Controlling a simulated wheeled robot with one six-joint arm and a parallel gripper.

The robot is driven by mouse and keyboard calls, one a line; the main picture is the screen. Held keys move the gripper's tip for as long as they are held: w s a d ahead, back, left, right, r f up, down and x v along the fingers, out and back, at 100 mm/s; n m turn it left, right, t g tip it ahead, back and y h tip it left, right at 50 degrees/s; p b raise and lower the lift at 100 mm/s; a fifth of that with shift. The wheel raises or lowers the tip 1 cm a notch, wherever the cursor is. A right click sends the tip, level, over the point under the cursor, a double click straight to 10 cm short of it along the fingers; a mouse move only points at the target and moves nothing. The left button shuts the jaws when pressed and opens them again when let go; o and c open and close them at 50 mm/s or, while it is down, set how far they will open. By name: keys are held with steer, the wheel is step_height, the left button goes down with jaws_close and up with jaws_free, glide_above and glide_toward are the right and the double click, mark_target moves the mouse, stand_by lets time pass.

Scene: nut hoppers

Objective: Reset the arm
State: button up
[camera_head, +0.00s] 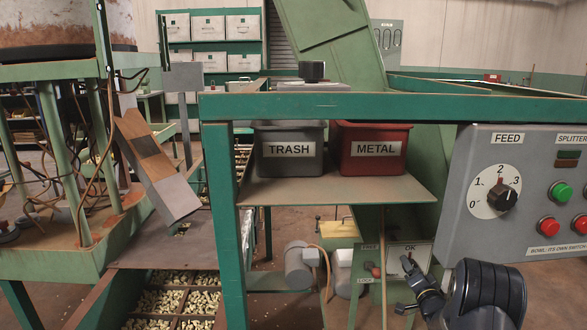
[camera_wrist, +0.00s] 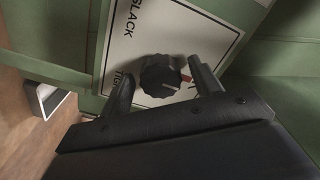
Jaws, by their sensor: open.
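My gripper (camera_head: 412,268) shows at the lower right of the head view, at the end of my black arm, in front of a small pale panel (camera_head: 398,250) partly hidden by it. In the wrist view my gripper (camera_wrist: 163,85) is open, with one finger to each side of a black knob (camera_wrist: 160,72). The knob has a red mark on its right side. It sits on a white plate (camera_wrist: 195,38) lettered SLACK and a partly hidden word starting with TI. I cannot tell whether the fingers touch the knob. Nothing is held.
A green frame beam (camera_head: 400,106) and post (camera_head: 222,220) stand close in front. A grey control box (camera_head: 530,215) with a FEED dial overhangs my arm. The TRASH bin (camera_head: 289,168) and METAL bin (camera_head: 374,166) stand on a shelf. Nut trays (camera_head: 170,300) lie lower left.

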steer(key=n+b, duration=1)
steer(key=n, duration=0.7)
steer(key=shift+d, duration=0.1)
stand_by(0.4)
